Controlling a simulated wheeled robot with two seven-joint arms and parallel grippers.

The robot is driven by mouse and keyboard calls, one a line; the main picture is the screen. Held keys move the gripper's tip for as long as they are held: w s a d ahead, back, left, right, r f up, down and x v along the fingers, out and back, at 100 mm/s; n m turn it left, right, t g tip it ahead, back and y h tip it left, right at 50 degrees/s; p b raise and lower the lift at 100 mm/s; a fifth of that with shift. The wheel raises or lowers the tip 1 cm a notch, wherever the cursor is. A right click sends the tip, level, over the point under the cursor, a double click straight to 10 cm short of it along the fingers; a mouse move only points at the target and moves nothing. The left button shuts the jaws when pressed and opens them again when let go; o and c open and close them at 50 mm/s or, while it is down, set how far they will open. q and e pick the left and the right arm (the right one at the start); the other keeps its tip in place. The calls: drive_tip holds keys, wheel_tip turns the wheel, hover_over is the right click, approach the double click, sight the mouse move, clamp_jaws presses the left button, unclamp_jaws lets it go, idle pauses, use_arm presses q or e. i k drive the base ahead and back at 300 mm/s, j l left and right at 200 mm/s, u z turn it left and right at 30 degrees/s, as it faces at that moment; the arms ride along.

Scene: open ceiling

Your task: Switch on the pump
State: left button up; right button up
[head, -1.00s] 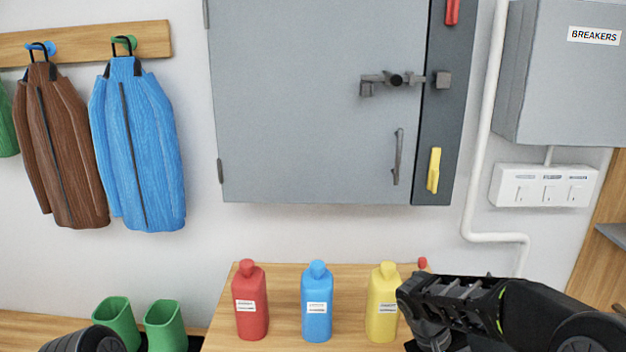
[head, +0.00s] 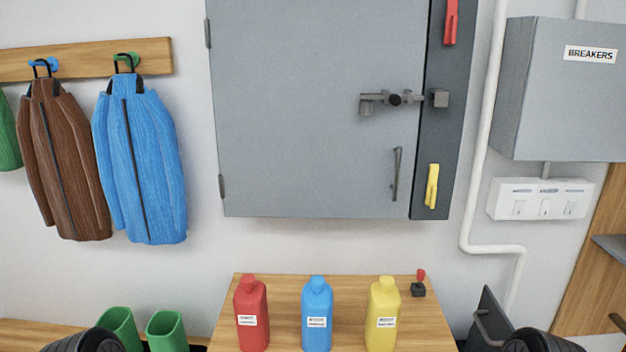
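A white switch panel (head: 541,199) with three rocker switches sits on the wall at the right, below the grey BREAKERS box (head: 566,90). Each switch has a small label above it, too small to read, so I cannot tell which one is the pump's or how each is set. A small lever with a red knob (head: 420,282) on a dark base stands at the back right of the wooden bench. Neither gripper is in view; only dark rounded parts of my arms show at the bottom edge.
Red (head: 251,315), blue (head: 317,314) and yellow (head: 382,314) bottles stand on the bench (head: 284,290). A closed grey cabinet (head: 315,110) with a latch hangs above. A white pipe (head: 480,140) runs down the wall. A dark object (head: 488,320) is right of the bench.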

sight(546, 203)
drive_tip(key=k+l+z, duration=0.1)
drive_tip(key=z, duration=0.95)
